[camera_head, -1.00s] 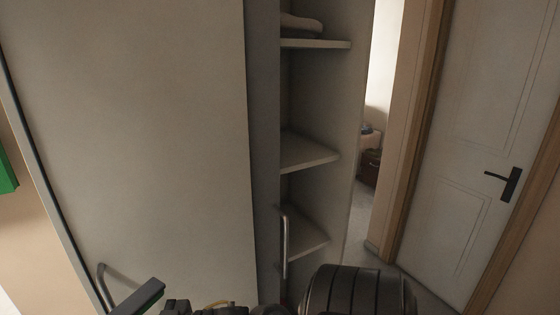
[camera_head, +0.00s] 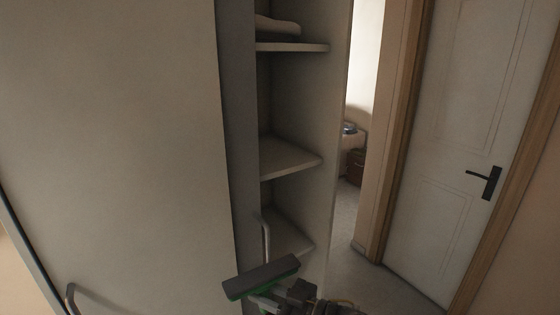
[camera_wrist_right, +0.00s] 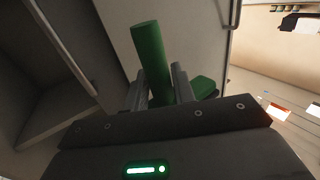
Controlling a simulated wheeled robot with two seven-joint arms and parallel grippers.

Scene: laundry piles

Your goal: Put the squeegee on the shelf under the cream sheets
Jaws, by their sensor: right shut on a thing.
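The squeegee (camera_head: 262,279), with a dark bar and green underside, is at the bottom of the head view. My right gripper (camera_head: 272,298) is shut on it. In the right wrist view its green handle (camera_wrist_right: 149,55) stands between the two fingers (camera_wrist_right: 160,85). The cream sheets (camera_head: 278,27) lie folded on an upper shelf of the open cupboard, cut off by the top of the picture. The bare shelf under them (camera_head: 290,158) is above and beyond the squeegee. My left gripper is out of view.
A large cupboard door (camera_head: 115,130) fills the left side. An upright handle (camera_head: 265,238) stands before a lower bare shelf (camera_head: 288,243). Right of the cupboard are a doorway and a white door (camera_head: 455,140) with a black handle. The shelf under the sheets is clear.

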